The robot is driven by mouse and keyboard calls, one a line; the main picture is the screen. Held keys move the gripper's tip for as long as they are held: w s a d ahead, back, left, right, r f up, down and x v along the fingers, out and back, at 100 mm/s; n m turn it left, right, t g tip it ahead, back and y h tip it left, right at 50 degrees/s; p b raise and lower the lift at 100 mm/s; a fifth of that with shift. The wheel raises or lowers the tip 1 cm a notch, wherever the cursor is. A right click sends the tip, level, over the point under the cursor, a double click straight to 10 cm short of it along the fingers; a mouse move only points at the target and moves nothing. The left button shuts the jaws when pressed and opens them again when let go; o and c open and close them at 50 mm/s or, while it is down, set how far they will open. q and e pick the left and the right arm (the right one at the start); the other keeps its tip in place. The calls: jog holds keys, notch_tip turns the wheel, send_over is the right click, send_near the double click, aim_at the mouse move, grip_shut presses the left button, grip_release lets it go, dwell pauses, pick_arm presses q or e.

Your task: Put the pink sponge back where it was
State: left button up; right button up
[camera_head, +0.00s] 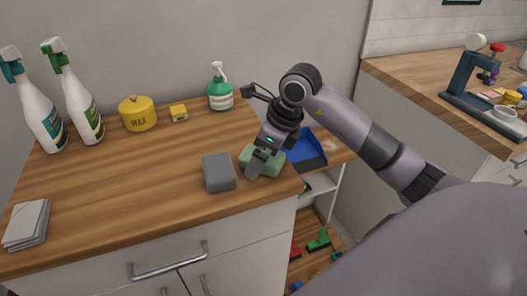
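No pink sponge shows in this view. A green sponge (272,167) lies near the right front of the wooden counter, partly covered by my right gripper (262,160). My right gripper points down at this sponge, with a finger across its near left side. The other finger is hidden, so I cannot tell if it is shut on the sponge. A grey block (219,172), perhaps another sponge, lies just left of the green one. My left gripper is not in view.
Grey cloths (27,224) lie front left. A blue dustpan (305,150) is at right. The counter's middle is clear.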

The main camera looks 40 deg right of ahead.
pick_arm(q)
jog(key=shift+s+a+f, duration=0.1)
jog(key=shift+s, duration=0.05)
pick_arm(e)
jog(key=v, duration=1.1)
jog(key=shift+r, duration=0.3)
jog(key=shift+s+d, duration=0.1)
